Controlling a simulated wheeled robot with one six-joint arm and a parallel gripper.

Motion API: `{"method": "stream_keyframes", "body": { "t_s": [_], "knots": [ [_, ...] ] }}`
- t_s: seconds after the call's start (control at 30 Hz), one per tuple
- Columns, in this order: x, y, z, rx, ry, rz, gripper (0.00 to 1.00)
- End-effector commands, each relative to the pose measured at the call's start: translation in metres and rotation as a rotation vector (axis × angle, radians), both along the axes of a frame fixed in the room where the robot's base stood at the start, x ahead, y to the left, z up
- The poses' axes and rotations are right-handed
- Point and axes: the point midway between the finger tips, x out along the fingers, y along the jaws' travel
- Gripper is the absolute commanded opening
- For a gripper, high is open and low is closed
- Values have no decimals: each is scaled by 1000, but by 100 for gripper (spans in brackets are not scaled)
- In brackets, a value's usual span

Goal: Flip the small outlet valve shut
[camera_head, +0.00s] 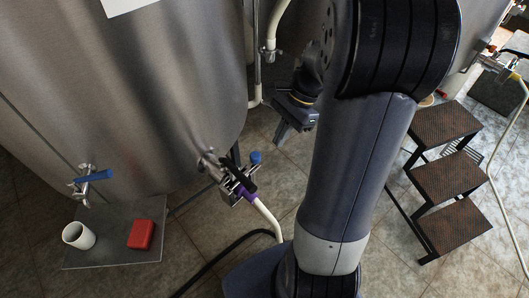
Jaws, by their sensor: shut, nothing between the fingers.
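A small valve (86,190) with a blue lever handle (95,176) sits low on the steel tank (150,90) at the left. Its handle lies roughly level, across the downward body. A second valve (236,180) at the tank's lower right has a dark lever, a blue knob (255,157) and a purple fitting (247,191) joined to a pale hose. The view does not settle which is the small outlet valve. My gripper (281,138) is shut and empty, above and right of the second valve and apart from both.
A metal plate (120,255) under the left valve holds a white cup (78,236) and a red block (141,235). Dark steps (446,182) stand at right. A dark hose (215,262) crosses the tiled floor. A pale pipe (271,38) rises beside the tank.

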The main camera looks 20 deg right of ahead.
Motion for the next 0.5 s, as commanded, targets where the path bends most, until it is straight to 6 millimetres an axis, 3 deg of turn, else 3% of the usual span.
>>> {"method": "stream_keyframes", "body": {
  "t_s": [0.4,0.5],
  "knots": [
    [-9,36,-75,3,7,2,0],
    [-11,47,-83,0,1,5,0]
  ]
}}
